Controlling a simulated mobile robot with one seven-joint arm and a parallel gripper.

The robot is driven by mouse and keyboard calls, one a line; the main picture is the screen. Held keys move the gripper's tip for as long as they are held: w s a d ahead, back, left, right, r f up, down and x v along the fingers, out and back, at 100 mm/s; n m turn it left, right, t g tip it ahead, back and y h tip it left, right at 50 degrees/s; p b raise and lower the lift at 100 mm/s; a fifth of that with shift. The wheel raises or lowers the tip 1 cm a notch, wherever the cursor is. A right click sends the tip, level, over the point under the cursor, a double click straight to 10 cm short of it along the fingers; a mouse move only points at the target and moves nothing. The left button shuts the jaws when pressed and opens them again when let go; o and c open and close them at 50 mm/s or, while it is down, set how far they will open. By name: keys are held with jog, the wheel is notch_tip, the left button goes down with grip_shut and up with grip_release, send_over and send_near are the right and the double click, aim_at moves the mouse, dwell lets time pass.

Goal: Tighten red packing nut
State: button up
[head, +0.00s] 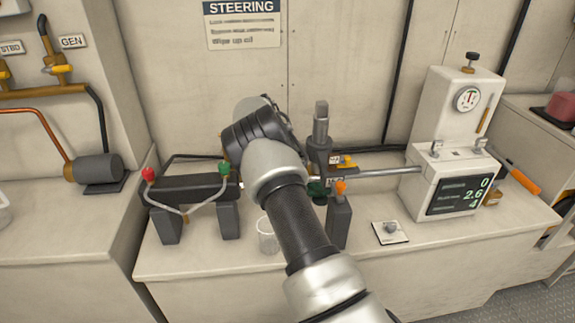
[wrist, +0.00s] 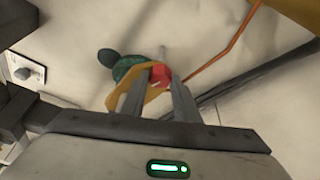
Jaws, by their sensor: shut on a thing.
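In the wrist view a small red part, which looks like the red packing nut (wrist: 160,75), sits between the tips of my gripper (wrist: 156,84). The two grey fingers are shut on it, one on each side. A flat yellow-orange piece (wrist: 118,88) lies behind the fingers, and a dark green part (wrist: 130,66) is just beyond the nut. In the head view my arm hides the fingers and the nut. A dark green part (head: 318,191) shows just right of my arm there.
A cylinder with hoses and red (head: 148,174) and green (head: 223,168) caps stands left of my arm. A clear cup (head: 267,236) is close beneath it. An orange-topped post (head: 340,215), a small knobbed plate (head: 390,232) and a display box (head: 455,190) stand to the right.

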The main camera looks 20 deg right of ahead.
dwell(0.4)
jog(key=o, duration=1)
jog(key=shift+o, duration=0.2)
jog(key=p+v, duration=0.1)
jog(key=v, duration=1.6)
jog(key=shift+r+p, duration=0.25)
jog(key=shift+p, duration=0.1)
jog(key=shift+w, duration=0.1)
